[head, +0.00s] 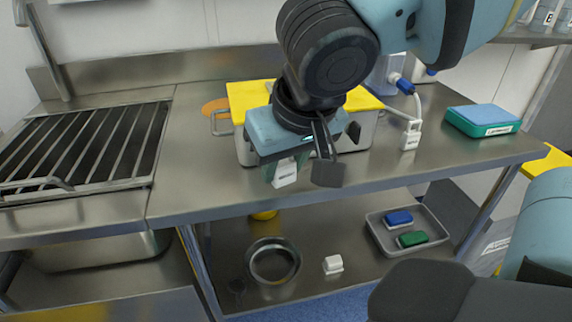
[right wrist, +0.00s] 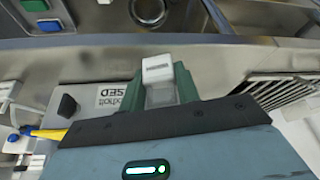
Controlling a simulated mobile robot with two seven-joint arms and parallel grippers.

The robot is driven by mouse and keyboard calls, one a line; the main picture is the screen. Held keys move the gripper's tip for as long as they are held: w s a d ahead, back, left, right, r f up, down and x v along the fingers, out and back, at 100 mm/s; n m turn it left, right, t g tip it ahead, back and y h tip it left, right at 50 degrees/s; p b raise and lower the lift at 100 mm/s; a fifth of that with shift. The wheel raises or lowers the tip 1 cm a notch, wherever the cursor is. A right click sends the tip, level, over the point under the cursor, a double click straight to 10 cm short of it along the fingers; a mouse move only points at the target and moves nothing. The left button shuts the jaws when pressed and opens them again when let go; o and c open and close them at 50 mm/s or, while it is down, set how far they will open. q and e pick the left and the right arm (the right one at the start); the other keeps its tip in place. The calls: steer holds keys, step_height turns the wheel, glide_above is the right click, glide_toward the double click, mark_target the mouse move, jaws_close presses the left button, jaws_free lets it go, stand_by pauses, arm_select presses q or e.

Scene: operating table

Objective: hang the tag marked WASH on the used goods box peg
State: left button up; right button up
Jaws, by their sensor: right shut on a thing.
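My right gripper (head: 287,165) is shut on a small white tag (head: 285,174) above the front edge of the steel counter. In the right wrist view the tag (right wrist: 157,68) sits between the green fingers; its dark marking is too small to read. The used goods box (head: 243,151) is a steel box with a yellow lid, behind the gripper and partly hidden by it. In the right wrist view its grey face (right wrist: 85,93) carries the lettering USED, with a dark knob (right wrist: 67,107) beside it; I cannot tell whether that is the peg. My left gripper is not in view.
A green and blue box (head: 483,120) stands at the counter's right. A dark grate (head: 80,145) lies left. The lower shelf holds a bowl (head: 273,261), a white block (head: 333,264) and a tray (head: 440,250).

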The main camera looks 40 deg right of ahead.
steer(key=shift+w+d+f+b, duration=0.1)
steer(key=shift+w+d+b, duration=0.1)
steer(key=shift+w+d, duration=0.35)
steer(key=shift+w+d+f+b, duration=0.15)
steer(key=shift+w+d, duration=0.15)
steer(key=shift+w, duration=0.45)
steer(key=shift+w+d+b, duration=0.3)
steer(key=shift+w+d, duration=0.25)
steer(key=shift+w, duration=0.35)
steer(key=shift+w+d+f, duration=0.2)
steer(key=shift+w+f, duration=0.05)
steer(key=shift+w, duration=0.2)
steer(key=shift+w+d+f, duration=0.1)
steer(key=shift+f, duration=0.1)
steer(key=o, duration=1)
steer(key=shift+o, duration=0.2)
